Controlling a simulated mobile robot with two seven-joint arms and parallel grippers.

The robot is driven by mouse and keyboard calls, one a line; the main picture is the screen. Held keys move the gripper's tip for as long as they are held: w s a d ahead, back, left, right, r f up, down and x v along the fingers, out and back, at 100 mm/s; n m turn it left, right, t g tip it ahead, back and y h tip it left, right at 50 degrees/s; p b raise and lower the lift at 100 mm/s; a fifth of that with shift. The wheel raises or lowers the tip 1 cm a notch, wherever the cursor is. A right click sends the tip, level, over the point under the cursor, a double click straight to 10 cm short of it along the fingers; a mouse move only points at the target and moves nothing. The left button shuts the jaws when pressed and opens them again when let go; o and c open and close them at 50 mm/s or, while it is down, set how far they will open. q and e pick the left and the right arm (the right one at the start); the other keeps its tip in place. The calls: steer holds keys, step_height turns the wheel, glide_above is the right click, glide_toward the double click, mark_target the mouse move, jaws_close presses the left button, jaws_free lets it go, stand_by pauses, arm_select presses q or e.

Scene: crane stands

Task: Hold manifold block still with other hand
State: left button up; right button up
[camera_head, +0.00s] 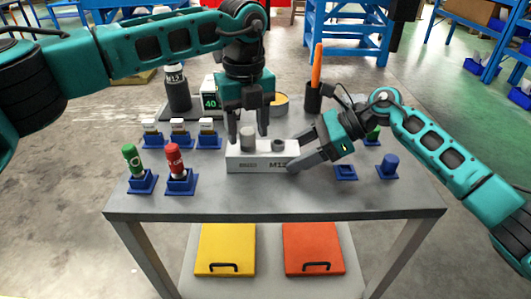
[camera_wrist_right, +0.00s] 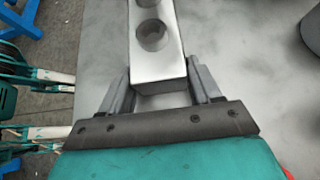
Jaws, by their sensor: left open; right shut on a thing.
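The manifold block (camera_head: 247,163) is a pale rectangular block marked M12 on its front, lying on the grey table near the middle. My right gripper (camera_head: 307,152) is shut on its right end. In the right wrist view, the fingers of this gripper (camera_wrist_right: 158,82) lie along both sides of the block (camera_wrist_right: 157,62), and a round hole shows in its top. A grey cylindrical fitting (camera_head: 247,139) stands upright at the left of the block's top; a dark round opening (camera_head: 278,145) is to its right. My left gripper (camera_head: 248,131) points down, open, with its fingers on either side of the fitting.
Green (camera_head: 131,158) and red (camera_head: 174,160) capped bottles stand in blue holders at the left, with several small vials behind. A display reading 40 (camera_head: 210,101) and a holder with an orange tool (camera_head: 317,66) stand behind. The front table strip (camera_head: 260,198) is clear.

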arm_select(q)
steer(key=m, duration=2.2)
steer(key=shift+c, duration=0.3)
steer(key=c, duration=0.9)
jaws_close()
steer(key=shift+r, duration=0.1)
